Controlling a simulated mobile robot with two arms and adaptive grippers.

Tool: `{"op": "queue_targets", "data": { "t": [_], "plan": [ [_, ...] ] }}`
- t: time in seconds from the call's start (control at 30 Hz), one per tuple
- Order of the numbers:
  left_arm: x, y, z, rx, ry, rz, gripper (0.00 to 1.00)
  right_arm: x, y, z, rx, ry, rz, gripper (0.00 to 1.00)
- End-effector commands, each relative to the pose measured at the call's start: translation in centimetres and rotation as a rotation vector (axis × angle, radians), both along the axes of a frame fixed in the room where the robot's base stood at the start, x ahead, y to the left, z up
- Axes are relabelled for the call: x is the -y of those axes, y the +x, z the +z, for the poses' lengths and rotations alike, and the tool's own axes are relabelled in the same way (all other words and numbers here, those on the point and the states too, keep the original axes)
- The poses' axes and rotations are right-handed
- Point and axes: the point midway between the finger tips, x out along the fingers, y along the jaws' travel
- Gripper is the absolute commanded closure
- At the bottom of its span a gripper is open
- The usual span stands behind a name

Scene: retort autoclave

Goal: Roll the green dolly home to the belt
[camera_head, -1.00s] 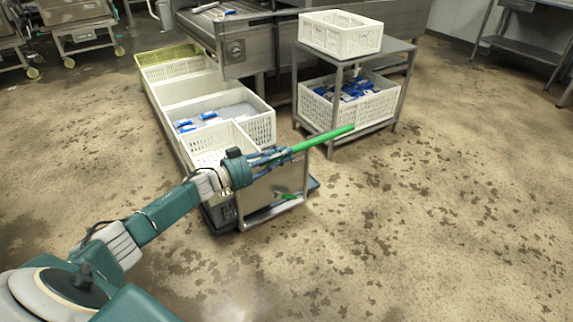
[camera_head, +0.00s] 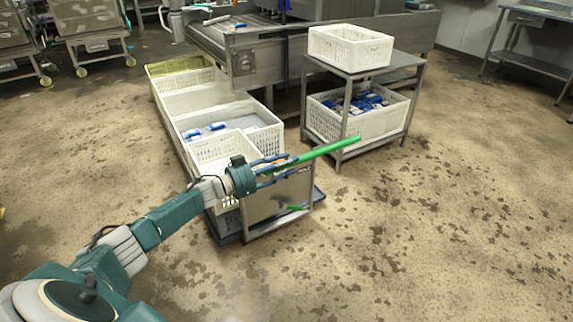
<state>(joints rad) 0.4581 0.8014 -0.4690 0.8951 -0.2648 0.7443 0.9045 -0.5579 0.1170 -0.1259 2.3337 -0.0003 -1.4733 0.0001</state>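The dolly, with a steel end panel (camera_head: 277,200) and a dark low base (camera_head: 228,228), stands on the floor at mid-picture. Its green handle bar (camera_head: 335,147) slants up to the right above the panel. My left gripper (camera_head: 295,162) is at the left part of this bar, its fingers on either side and seemingly closed on it; the exact contact is hard to see. White crates (camera_head: 203,100) stand in a row behind the panel, some with blue-and-white packs inside. The steel belt unit (camera_head: 262,55) is just beyond them. My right gripper is not in view.
A steel table (camera_head: 402,63) bears a white crate (camera_head: 350,48), with another crate (camera_head: 365,125) of blue packs on its lower shelf, close right of the dolly. A yellow-green crate (camera_head: 180,67) ends the row. Floor at right and front is clear.

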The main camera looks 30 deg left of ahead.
Motion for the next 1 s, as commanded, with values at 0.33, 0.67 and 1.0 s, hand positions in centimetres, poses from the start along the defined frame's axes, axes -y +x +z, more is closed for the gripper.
{"op": "queue_targets", "data": {
  "t": [0.33, 0.67, 1.0],
  "plan": [
    [-1.2, -2.5, -0.1, -0.002, 0.001, -0.003, 0.62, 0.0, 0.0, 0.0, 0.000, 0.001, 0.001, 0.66],
    [-4.4, -8.5, -0.2, -0.004, 0.001, -0.001, 0.62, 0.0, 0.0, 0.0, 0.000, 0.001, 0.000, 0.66],
    [-5.6, -10.7, 0.0, 0.001, 0.000, 0.000, 0.62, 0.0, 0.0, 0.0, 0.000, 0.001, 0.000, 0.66]
  ]
}}
